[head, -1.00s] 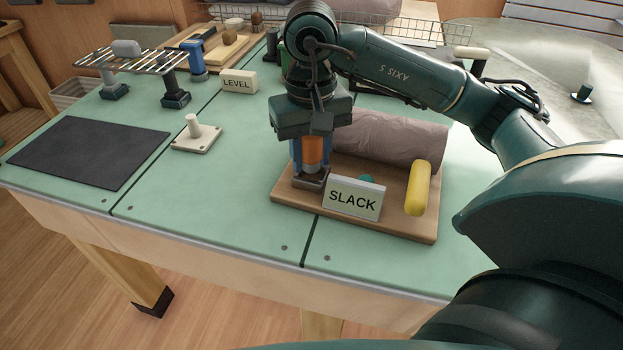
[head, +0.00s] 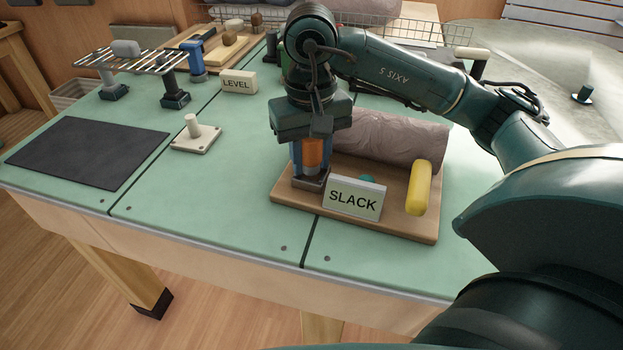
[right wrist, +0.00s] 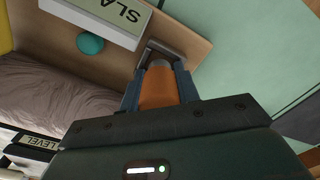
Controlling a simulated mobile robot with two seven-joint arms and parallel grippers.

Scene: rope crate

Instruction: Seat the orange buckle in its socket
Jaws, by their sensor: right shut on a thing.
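My right gripper (head: 311,160) points down over the left end of a wooden board (head: 395,226). It is shut on the orange buckle (head: 313,152), with a blue finger on each side. The buckle's lower end is at the dark grey socket (head: 311,180) on the board. In the right wrist view the orange buckle (right wrist: 159,88) sits between the fingers, and the socket (right wrist: 163,50) frames its far end. I cannot tell how deep the buckle sits. My left gripper is not in view.
A teal knob (head: 366,179), a yellow handle (head: 418,187) and a grey-brown roll (head: 390,137) are also on the board. A pegged plate (head: 196,138) and black mat (head: 88,152) lie left; green tabletop between is clear.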

